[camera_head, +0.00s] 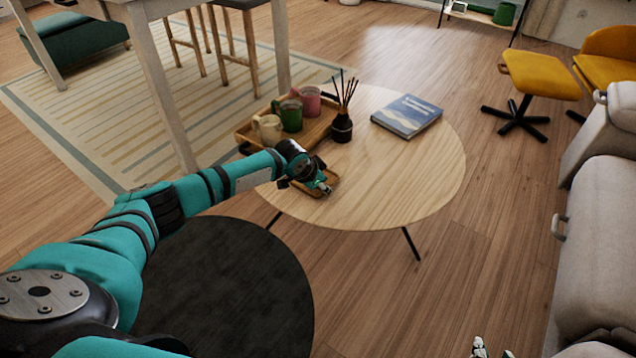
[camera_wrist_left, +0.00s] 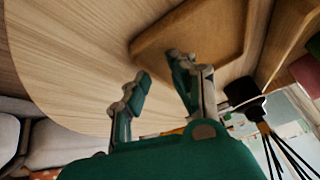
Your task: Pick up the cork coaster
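The cork coaster (camera_head: 330,178) is a small brown rounded square lying flat near the edge of the round wooden table (camera_head: 400,190), partly hidden by my left gripper (camera_head: 323,187). In the left wrist view the coaster (camera_wrist_left: 205,30) fills the upper middle. There my left gripper (camera_wrist_left: 158,68) is open, its two fingers apart with nothing between them. One finger overlaps the coaster in the picture; I cannot tell whether it touches. My right gripper (camera_head: 493,350) shows only at the bottom edge of the head view, its two tips apart and empty.
A wooden tray (camera_head: 246,137) holds cream, green and pink mugs behind the coaster. The table's right side is clear. A grey sofa (camera_head: 605,250) is at right.

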